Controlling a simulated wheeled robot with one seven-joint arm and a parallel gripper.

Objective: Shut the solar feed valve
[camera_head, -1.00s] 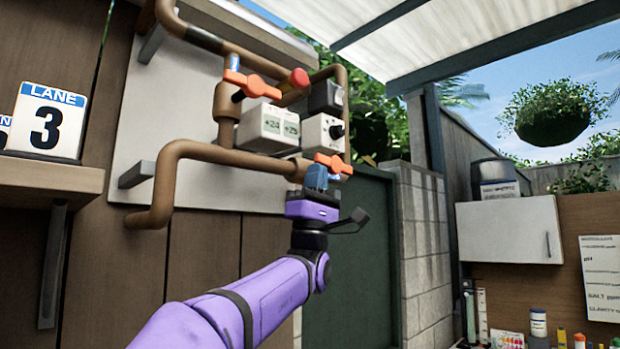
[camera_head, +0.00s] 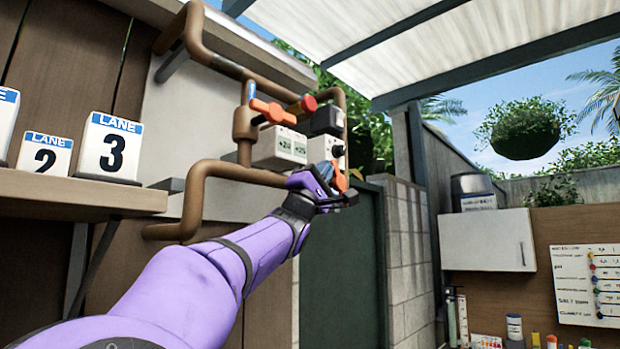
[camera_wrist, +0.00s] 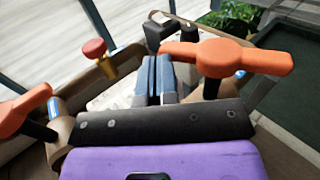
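Two orange lever handles sit on the brown pipework. One handle (camera_head: 272,112) is at the upper left, beside a blue part. The other handle (camera_head: 340,178) is lower right, partly hidden behind my gripper (camera_head: 324,172). No readable label shows which is the solar feed valve. In the wrist view my gripper (camera_wrist: 155,78) has its two blue-grey fingers together, with nothing visible between them. The lower right handle (camera_wrist: 235,58) spreads to the right of the fingers, its left end close by the fingertips; I cannot tell if they touch. The other handle (camera_wrist: 22,112) is at the left edge.
A red knob (camera_head: 308,104) and a light box with number displays (camera_head: 280,148) sit among the brown pipes (camera_head: 205,170). A shelf (camera_head: 80,195) with lane number blocks is at left. A dark green door (camera_head: 340,260) is below; a white cabinet (camera_head: 487,240) hangs at right.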

